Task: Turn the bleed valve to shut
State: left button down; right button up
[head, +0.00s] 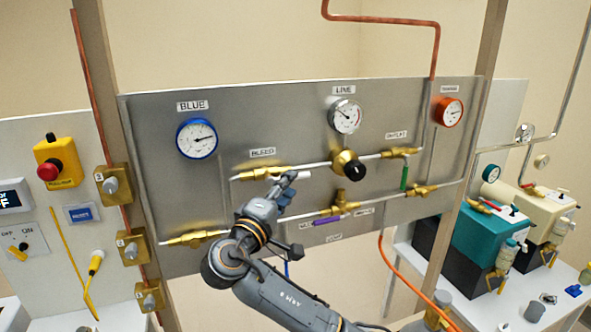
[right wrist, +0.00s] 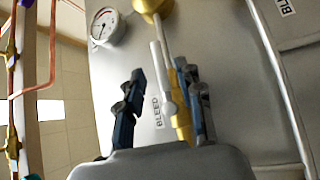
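The bleed valve (head: 262,173) is a brass body on the upper pipe of the grey panel, below the BLEED label (head: 263,152). In the right wrist view its brass body (right wrist: 181,118) and pale lever (right wrist: 159,72) run roughly side by side, with the lever close to the pipe's line. My right gripper (head: 287,188) is at the valve. In the right wrist view its dark fingers (right wrist: 163,108) stand apart, with the lever and brass body in the gap; I cannot tell whether a finger touches the lever. My left gripper is not in view.
A blue gauge (head: 197,138), a LINE gauge (head: 345,115) and a black-and-brass regulator (head: 347,165) are mounted nearby. A green-handled valve (head: 404,178) and a purple-handled valve (head: 328,221) sit right and below. Teal and cream pumps (head: 490,232) stand on the right bench.

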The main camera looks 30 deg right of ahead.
jog(key=p+x, duration=0.1)
jog(key=x, duration=0.3)
jog(key=shift+w+d, duration=0.25)
jog(key=shift+d, duration=0.1)
grip_shut()
